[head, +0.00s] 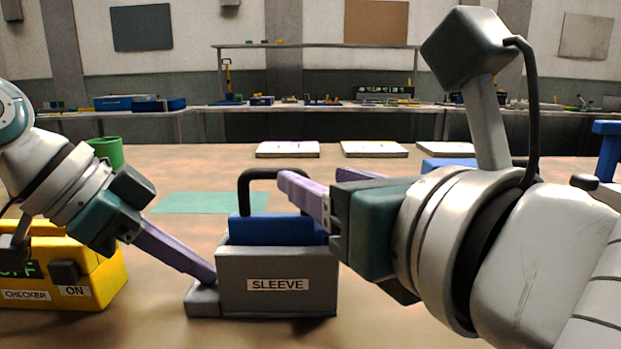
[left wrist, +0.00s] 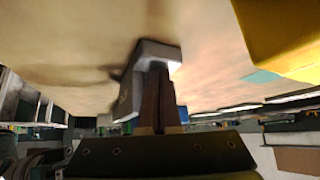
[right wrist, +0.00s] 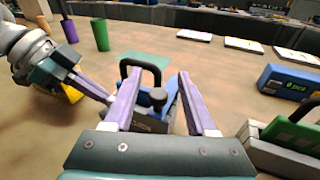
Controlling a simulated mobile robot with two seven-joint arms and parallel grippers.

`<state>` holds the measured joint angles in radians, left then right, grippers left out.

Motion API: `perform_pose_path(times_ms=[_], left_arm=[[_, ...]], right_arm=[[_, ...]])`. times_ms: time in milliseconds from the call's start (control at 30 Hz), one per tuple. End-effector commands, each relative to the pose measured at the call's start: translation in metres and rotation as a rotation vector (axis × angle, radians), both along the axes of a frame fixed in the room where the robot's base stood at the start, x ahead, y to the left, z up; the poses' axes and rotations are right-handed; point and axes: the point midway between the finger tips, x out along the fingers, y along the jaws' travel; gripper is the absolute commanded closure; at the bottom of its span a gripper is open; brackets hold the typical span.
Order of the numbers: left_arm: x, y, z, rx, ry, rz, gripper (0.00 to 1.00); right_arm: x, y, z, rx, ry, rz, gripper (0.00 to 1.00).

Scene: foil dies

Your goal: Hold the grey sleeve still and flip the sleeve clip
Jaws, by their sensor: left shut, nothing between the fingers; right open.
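The grey sleeve (head: 277,285), labelled SLEEVE, stands upright on the bench with a blue block (head: 262,228) in its top. I cannot tell which part is the sleeve clip. My left gripper (head: 207,274) is shut and empty, its tips at the low grey foot (head: 201,302) on the sleeve's left side. Its fingers meet a grey piece in the left wrist view (left wrist: 157,62). My right gripper (head: 305,190) is open above the sleeve, fingers either side of the knob.
A yellow checker box (head: 105,280) and a green cup (head: 106,150) stand at the left. A teal mat (head: 205,203) lies behind the sleeve. White pads (head: 288,149) lie along the back. A green-and-grey fixture (right wrist: 290,135) and a blue box (right wrist: 290,82) are at the right.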

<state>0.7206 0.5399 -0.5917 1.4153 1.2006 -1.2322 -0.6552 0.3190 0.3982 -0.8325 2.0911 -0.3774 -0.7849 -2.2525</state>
Motion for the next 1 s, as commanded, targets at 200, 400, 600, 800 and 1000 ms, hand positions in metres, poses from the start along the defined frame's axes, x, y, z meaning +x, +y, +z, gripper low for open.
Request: perform_pose_path(times_ms=[200, 400, 600, 800, 1000], left_arm=[[-0.002, 0.001, -0.004, 0.007, 0.009, 0.000, 1.00], [-0.002, 0.001, -0.004, 0.007, 0.009, 0.000, 1.00], [-0.002, 0.001, -0.005, 0.007, 0.009, 0.000, 1.00], [-0.002, 0.001, -0.005, 0.007, 0.010, 0.000, 1.00], [-0.002, 0.001, -0.005, 0.007, 0.010, 0.000, 1.00]], right_arm=[[-0.016, -0.007, 0.001, -0.002, 0.000, 0.002, 0.43], [-0.046, -0.020, 0.005, -0.002, 0.000, 0.001, 0.43], [-0.065, -0.029, 0.008, 0.000, 0.001, 0.000, 0.43], [-0.068, -0.030, 0.009, -0.001, -0.001, 0.000, 0.43], [-0.068, -0.030, 0.009, 0.000, -0.001, 0.000, 0.43]])
